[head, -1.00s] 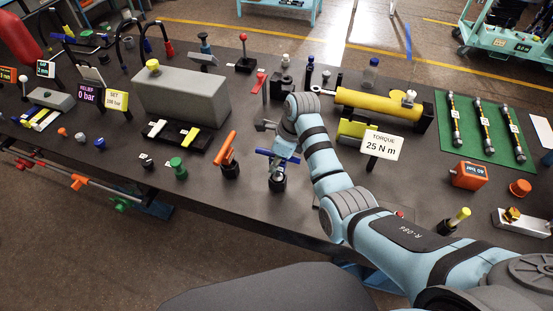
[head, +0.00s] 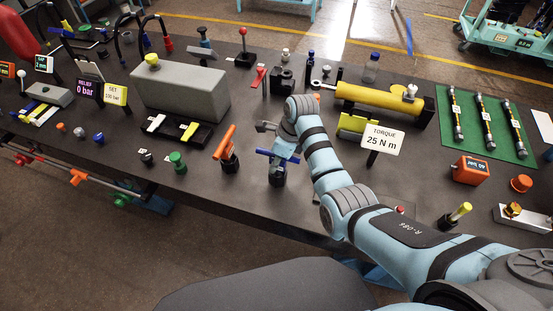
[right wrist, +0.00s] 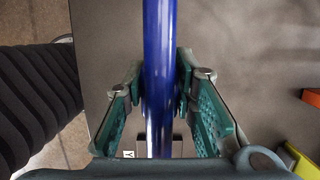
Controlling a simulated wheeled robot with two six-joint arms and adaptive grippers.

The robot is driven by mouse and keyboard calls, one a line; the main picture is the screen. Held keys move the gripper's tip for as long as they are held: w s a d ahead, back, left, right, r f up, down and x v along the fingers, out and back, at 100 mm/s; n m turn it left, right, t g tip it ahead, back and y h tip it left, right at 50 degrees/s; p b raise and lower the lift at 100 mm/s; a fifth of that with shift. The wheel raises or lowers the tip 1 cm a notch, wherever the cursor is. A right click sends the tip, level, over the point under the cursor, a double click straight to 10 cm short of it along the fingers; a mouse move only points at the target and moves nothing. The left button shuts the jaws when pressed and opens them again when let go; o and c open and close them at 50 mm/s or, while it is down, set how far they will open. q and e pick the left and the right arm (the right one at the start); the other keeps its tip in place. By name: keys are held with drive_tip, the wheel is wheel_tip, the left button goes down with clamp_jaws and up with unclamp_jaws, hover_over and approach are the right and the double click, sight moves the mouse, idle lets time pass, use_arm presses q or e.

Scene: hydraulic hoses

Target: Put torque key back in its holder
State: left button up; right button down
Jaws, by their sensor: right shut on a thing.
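The torque key is a blue bar handle (head: 277,155) lying crosswise over a short black round holder (head: 277,177) near the table's front edge. My right gripper (head: 284,147) is above it, its fingers closed around the bar. In the right wrist view the blue bar (right wrist: 158,70) runs between the two teal finger pads, which press on it from both sides. The key's lower part is mostly hidden, and I cannot tell how deep it sits in the holder. My left gripper is not in view.
An orange-handled key (head: 225,143) stands in a similar black base just left. The torque sign (head: 382,140) reads 25 N m. A yellow cylinder (head: 378,101) lies behind my arm. A grey block (head: 181,92) stands left; a green mat (head: 484,125) with hoses lies right.

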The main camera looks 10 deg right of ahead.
drive_tip(key=c, duration=1.2)
unclamp_jaws()
drive_tip(key=shift+c, duration=0.2)
drive_tip(key=v, duration=0.7)
drive_tip(key=shift+s+r, duration=0.1)
drive_tip(key=shift+r, duration=0.15)
